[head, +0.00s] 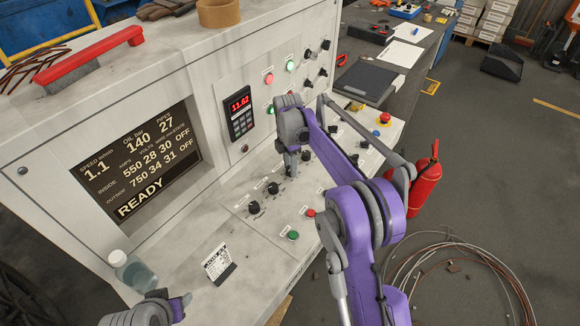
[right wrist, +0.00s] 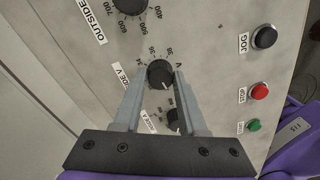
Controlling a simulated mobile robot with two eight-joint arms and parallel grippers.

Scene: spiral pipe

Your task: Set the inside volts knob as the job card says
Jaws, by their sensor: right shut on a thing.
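My right gripper (head: 291,172) reaches down to the sloping console and is shut on a black knob. In the right wrist view the fingers (right wrist: 158,85) stand on both sides of this inside volts knob (right wrist: 160,73). Its label is partly hidden, ending in "DE V", and its scale shows 34, 36 and 38. Its white pointer points to the lower right. The display (head: 140,158) reads inside 550, 28, 30, OFF, and READY. Part of my left gripper (head: 165,304) shows at the bottom edge.
Other black knobs (head: 253,207) sit close beside the held one; another (right wrist: 172,115) is partly behind a finger. A green button (head: 293,235) and red button (head: 310,212) lie in front. A bottle (head: 134,272) stands on the ledge. A red fire extinguisher (head: 427,183) stands right.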

